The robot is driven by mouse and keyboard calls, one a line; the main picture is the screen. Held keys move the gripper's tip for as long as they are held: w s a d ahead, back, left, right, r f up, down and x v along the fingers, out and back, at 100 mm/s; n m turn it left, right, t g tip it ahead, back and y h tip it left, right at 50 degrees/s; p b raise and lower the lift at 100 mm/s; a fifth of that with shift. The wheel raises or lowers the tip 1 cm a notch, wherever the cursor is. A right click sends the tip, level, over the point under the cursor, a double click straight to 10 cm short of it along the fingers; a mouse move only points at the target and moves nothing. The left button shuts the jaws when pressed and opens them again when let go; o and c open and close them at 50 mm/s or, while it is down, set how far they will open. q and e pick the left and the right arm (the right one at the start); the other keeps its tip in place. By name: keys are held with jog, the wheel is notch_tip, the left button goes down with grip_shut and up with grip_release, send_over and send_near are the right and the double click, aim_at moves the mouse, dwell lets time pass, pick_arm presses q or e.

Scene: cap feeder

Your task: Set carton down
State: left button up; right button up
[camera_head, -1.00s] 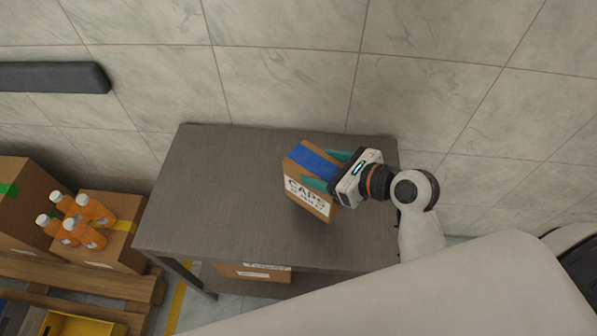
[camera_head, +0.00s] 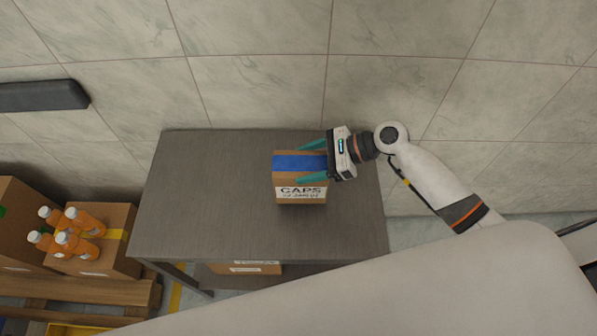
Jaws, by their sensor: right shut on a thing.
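The carton (camera_head: 300,182) is a small brown box with blue tape across its top and a white "CAPS" label on its front. It is at the right half of the grey table (camera_head: 200,205), upright and square to the table's front edge. My right gripper (camera_head: 313,162) comes from the right, with its teal fingers shut on the carton at its back and front sides. I cannot tell whether the carton's underside touches the table top. My left gripper is not in view.
Another carton (camera_head: 245,268) sits on the shelf under the table. At the left, several orange bottles (camera_head: 70,232) stand on a brown box (camera_head: 112,255) over a wooden pallet (camera_head: 125,292). The table's left half is clear. A tiled wall (camera_head: 260,80) stands behind.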

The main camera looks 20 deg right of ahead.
jog(key=shift+f, duration=2.4)
jog(key=o, duration=1.6)
jog(key=shift+s+d, duration=0.1)
jog(key=shift+d, duration=0.25)
jog(key=b+v, duration=0.2)
jog(key=v, duration=0.9)
jog(key=shift+r, duration=0.3)
